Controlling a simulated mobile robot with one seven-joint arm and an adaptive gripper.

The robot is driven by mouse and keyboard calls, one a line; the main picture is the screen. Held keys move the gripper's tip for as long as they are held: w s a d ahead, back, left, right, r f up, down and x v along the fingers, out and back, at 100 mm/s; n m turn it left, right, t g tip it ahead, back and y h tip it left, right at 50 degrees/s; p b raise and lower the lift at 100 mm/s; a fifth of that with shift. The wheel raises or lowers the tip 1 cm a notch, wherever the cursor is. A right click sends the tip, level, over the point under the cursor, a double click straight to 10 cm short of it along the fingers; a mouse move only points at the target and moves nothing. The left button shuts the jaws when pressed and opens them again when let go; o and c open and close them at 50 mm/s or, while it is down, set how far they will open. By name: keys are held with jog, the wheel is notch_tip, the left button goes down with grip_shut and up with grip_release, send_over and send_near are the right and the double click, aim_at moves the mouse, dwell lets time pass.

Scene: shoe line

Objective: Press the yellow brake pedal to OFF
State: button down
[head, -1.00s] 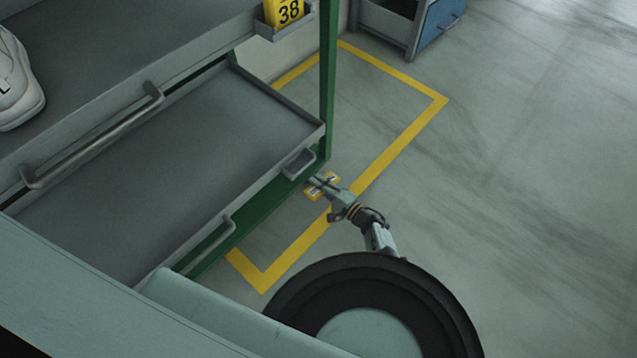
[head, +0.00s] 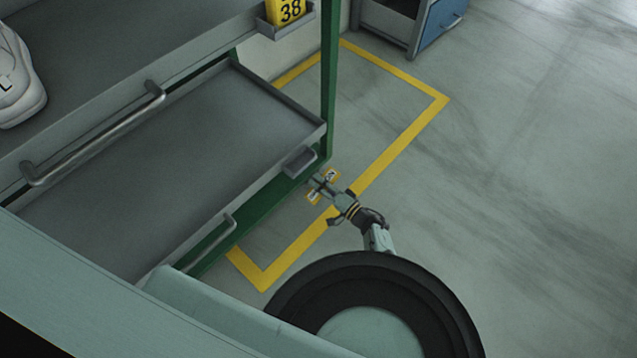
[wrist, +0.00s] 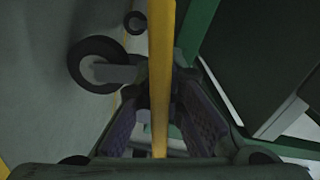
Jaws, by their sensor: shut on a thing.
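The yellow brake pedal (head: 314,197) is low at the corner of the green-framed cart, with white label patches at both ends. My gripper (head: 320,184) lies across its middle and hides that part. In the wrist view the pedal is a narrow yellow bar (wrist: 161,75) seen edge-on, running between the two finger pads of my gripper (wrist: 160,115). The jaws are shut on it. The label words are too small to read.
A caster wheel (wrist: 97,65) is close by at the left in the wrist view. The green post (head: 328,90) and lower grey shelf (head: 190,150) rise beside my gripper. A yellow floor outline (head: 400,140) surrounds the area. Open floor (head: 520,210) lies to the right.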

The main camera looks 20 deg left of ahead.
dwell(0.3)
jog(key=c, duration=1.7)
grip_release()
